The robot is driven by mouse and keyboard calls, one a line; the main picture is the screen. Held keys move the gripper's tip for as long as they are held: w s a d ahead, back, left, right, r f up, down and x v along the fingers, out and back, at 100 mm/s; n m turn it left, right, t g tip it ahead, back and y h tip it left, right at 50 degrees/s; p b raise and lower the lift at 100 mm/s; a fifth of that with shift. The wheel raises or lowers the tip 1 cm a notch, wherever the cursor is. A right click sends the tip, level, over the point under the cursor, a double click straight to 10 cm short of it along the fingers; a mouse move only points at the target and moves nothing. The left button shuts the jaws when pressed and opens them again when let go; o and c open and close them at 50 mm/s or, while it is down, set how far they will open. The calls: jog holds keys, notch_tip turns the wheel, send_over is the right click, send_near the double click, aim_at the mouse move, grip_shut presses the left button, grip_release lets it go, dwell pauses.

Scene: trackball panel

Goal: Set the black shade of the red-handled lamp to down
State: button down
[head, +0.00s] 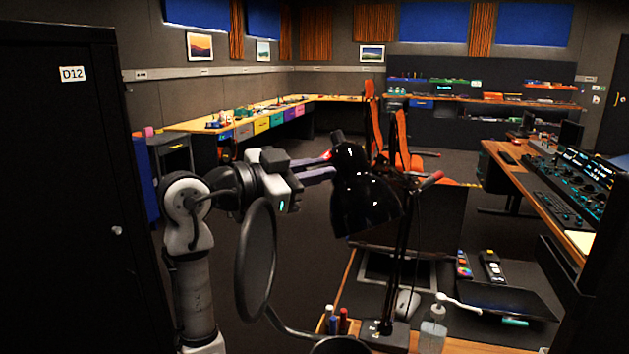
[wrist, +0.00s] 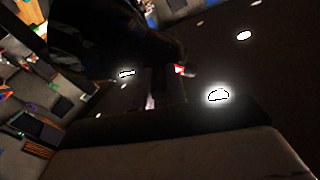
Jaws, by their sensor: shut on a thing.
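The lamp's black shade (head: 367,205) is in the middle of the head view. Its wide rim faces mostly downward, with a slight tilt. My gripper (head: 328,167) reaches in from the left and is shut at the upper left side of the shade, where a small red spot shows. The exact contact is hidden. In the wrist view a dark shape (wrist: 110,40), likely the shade, fills the upper left, with a red bit beside it.
A round black disc (head: 256,258) stands below my arm. Pens (head: 336,320), a mouse (head: 406,302) and a clear bottle (head: 432,335) are near the lamp base. A dark cabinet (head: 75,200) fills the left. Orange chairs (head: 402,140) stand behind the lamp.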

jog(key=shift+s+d+r+m+b, duration=0.1)
jog(key=shift+s+m+b, duration=0.05)
jog(key=shift+m+b, duration=0.95)
jog(key=shift+s+d+m+b, duration=0.15)
jog(key=shift+m+b, duration=0.6)
jog(key=shift+m, duration=0.65)
jog(key=shift+s+r+m, duration=0.1)
jog(key=shift+m, duration=0.2)
jog(key=c, duration=1.4)
grip_release()
jog(key=b+v, duration=0.3)
jog(key=v, duration=1.1)
